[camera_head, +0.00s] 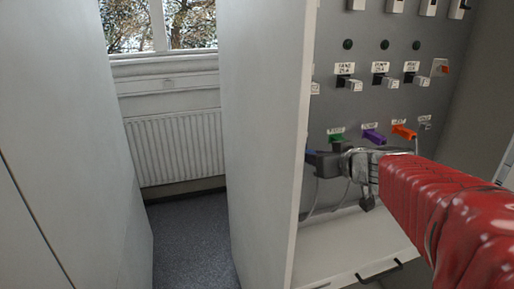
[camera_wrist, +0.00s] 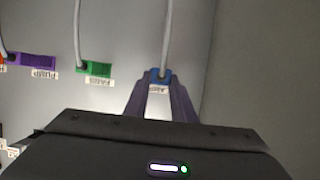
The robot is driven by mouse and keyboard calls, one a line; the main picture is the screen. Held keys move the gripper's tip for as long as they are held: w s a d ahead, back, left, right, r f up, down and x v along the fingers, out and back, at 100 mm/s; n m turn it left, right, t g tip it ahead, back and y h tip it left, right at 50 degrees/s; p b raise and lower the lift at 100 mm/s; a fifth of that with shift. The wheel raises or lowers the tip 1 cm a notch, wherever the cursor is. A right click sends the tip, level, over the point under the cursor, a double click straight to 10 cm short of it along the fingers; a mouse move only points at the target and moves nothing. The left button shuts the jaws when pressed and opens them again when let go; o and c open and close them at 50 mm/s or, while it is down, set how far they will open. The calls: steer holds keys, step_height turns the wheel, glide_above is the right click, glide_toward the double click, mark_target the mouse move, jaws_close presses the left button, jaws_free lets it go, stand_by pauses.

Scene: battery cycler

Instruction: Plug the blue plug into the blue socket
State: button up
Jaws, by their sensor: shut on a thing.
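The blue plug (camera_wrist: 160,74) shows in the wrist view between my fingertips, with a grey cable running up from it. My gripper (camera_wrist: 161,82) is shut on it, close in front of the grey panel. A small white label lies just below the plug, between the fingers. The blue socket cannot be made out apart from the plug, and I cannot tell how far the plug is seated. In the head view my gripper (camera_head: 312,157) is at the panel's left edge, left of the green plug (camera_head: 337,138), with a little blue showing at its tip.
In the wrist view the green plug (camera_wrist: 96,69) and purple plug (camera_wrist: 33,61) stand in the same row, to the left. An orange plug (camera_head: 403,131) is farther right in the head view. A white cabinet side (camera_head: 262,130) stands close left of my gripper. Cables hang below the row.

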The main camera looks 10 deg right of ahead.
mark_target(309, 151)
steer(key=shift+w+a, duration=0.1)
steer(key=shift+w, duration=1.4)
stand_by(2.5)
steer(key=o, duration=1.1)
